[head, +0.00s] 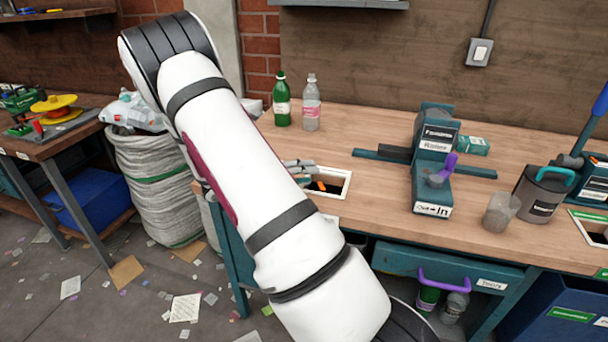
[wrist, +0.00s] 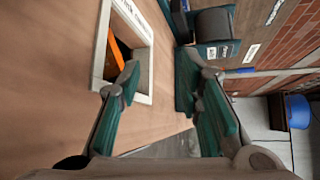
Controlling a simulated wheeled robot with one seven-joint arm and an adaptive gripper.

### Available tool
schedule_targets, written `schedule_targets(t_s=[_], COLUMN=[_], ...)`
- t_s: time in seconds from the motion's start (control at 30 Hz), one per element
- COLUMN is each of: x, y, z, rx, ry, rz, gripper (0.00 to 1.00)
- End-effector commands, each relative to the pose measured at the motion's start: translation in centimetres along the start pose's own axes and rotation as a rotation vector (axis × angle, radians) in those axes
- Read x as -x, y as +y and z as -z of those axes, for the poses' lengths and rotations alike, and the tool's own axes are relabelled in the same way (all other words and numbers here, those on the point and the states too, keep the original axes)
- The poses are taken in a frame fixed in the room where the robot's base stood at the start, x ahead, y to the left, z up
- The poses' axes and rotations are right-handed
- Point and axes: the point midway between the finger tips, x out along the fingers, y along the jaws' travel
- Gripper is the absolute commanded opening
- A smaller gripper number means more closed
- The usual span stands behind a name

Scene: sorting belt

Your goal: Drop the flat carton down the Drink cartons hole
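The hole (head: 346,182) has a white frame and is set in the bench top beside my forearm. It also shows in the wrist view (wrist: 146,98), with a partly readable label ending in "cartons". A thin orange strip (wrist: 116,48) shows inside the opening, and also in the head view (head: 318,185). I cannot tell whether it is the flat carton. My gripper (wrist: 170,80) has its teal fingers spread with nothing between them. One finger overlaps the hole's frame in the wrist view. In the head view my gripper (head: 300,167) is at the hole's left edge, mostly hidden by my arm.
A green bottle (head: 282,104) and a clear bottle (head: 311,105) stand at the back. A teal machine (head: 436,150) stands right of the hole, with a small green box (head: 472,146) behind it. A cup (head: 501,212) and grey canister (head: 540,195) stand further right.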

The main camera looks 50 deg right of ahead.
Motion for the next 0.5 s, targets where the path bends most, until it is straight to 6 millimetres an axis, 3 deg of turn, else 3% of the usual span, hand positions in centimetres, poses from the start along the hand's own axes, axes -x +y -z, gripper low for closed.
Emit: schedule_targets(t_s=[0.3,0.5], x=[0.4,3.2], y=[0.0,0.0], z=[-0.1,-0.1], rx=[0.000,0.000], ry=[-0.001,-0.005], rz=[-0.001,-0.002], gripper=[0.34,0.34])
